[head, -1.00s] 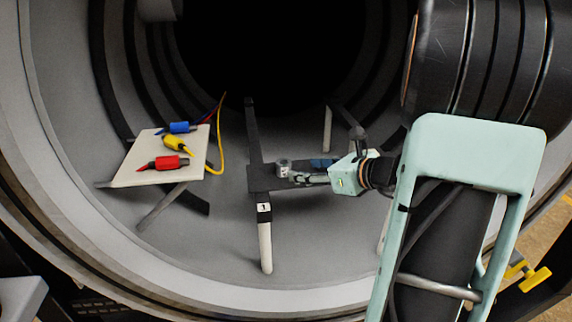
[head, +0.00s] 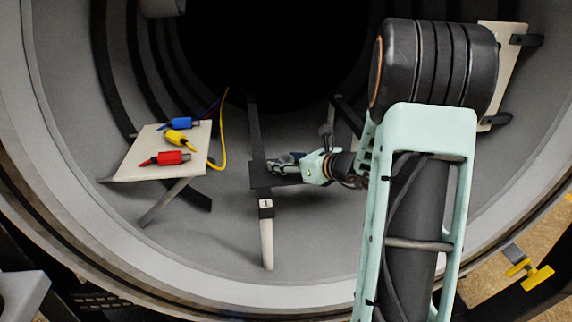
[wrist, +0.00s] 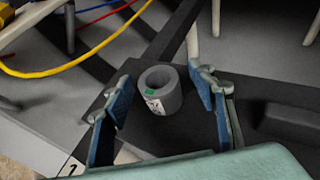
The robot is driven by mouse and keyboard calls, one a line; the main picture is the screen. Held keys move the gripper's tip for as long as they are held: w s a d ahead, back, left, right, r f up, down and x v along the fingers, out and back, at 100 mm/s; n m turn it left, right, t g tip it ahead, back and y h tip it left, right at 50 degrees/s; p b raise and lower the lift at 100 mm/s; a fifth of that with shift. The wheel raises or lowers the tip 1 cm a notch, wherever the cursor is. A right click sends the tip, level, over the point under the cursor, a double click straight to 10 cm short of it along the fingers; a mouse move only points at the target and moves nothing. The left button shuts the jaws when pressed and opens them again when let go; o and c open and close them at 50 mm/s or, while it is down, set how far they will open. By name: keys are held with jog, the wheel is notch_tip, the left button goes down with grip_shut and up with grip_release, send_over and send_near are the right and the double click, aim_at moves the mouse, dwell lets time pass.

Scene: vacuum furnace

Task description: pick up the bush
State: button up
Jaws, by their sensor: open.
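The bush (wrist: 159,97) is a short grey hollow cylinder with a white label and a green mark. In the wrist view it stands upright on a dark flat bar (wrist: 185,130). My gripper (wrist: 168,88) is open, with one blue-padded finger on each side of the bush and a visible gap to both.
A pale plate (head: 130,170) at left carries blue (head: 180,124), yellow (head: 180,140) and red (head: 172,158) connectors. A yellow cable (wrist: 70,70) runs nearby. A white post numbered 1 (head: 267,240) supports the bar. The round furnace wall surrounds everything.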

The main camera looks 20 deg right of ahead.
jog(key=c, duration=1.4)
grip_shut()
jog(key=shift+r, duration=0.15)
